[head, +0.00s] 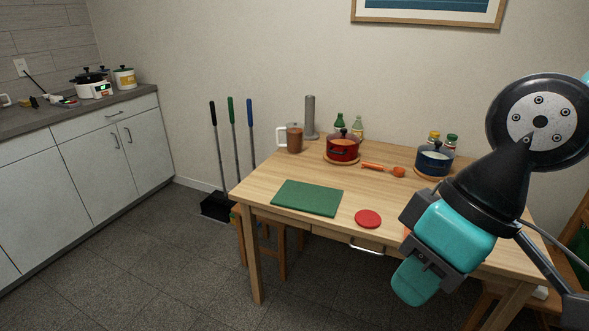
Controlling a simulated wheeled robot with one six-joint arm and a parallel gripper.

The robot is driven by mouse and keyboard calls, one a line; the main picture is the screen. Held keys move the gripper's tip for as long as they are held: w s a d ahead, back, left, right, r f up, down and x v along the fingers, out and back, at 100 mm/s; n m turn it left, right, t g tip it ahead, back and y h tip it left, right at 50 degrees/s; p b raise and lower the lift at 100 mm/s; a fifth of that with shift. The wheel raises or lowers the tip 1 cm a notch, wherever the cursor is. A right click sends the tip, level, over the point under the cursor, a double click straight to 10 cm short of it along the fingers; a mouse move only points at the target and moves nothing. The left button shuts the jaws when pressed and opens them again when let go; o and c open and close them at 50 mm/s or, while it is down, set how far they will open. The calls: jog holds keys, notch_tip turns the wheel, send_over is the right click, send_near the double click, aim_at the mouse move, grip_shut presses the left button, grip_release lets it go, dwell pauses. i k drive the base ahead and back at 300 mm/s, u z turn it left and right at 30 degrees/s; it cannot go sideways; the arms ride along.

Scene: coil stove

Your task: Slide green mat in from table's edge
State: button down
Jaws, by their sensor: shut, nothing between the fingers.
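The green mat (308,198) lies flat on the wooden table (373,192), near its front left part. Its near side runs close along the table's front edge, with a narrow strip of wood showing in front of it. My gripper (415,283) is at the lower right, with teal and dark parts, in front of the table's front edge and right of the mat. It is shut and empty, apart from the mat. My arm hides the table's right front part.
A red coaster (368,219) lies just right of the mat. Behind are a red pot (342,148), an orange spoon (384,170), a blue pot (434,159) and a brown-filled pitcher (294,138). The wood between mat and pots is clear. A drawer handle (367,246) juts from the table front.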

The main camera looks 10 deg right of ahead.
aim_at(303, 197)
jog(key=u, duration=0.05)
jog(key=i, duration=1.55)
jog(key=u, duration=0.1)
